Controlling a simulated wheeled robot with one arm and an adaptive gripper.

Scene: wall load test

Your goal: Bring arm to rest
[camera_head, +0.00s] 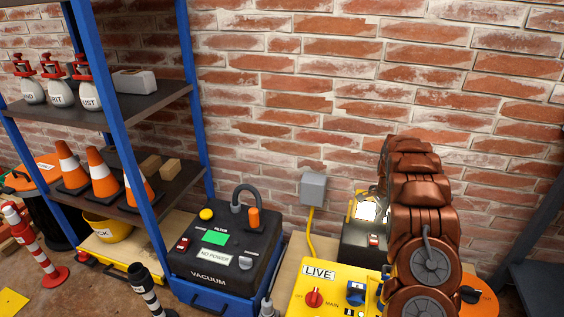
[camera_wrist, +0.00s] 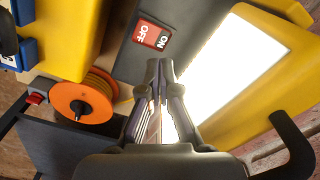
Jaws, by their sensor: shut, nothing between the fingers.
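My arm, with copper-brown links, rises at the right of the head view and hides part of what stands behind it. My gripper (camera_wrist: 161,78) shows in the wrist view with its fingertips together and nothing between them. Its tips are in front of a dark panel with a red OFF/ON switch (camera_wrist: 153,36) and a bright lit lamp panel (camera_wrist: 235,75) in a yellow frame. In the head view the glowing work lamp (camera_head: 366,210) is just left of my arm. The gripper itself is hidden in the head view.
A yellow LIVE box (camera_head: 335,284) with a red knob is beside my arm. An orange cable reel (camera_wrist: 84,105) lies near the gripper. A black vacuum unit (camera_head: 222,250) stands to the left, beside a blue-framed shelf (camera_head: 106,77) with cones and bottles. A brick wall (camera_head: 290,90) is behind.

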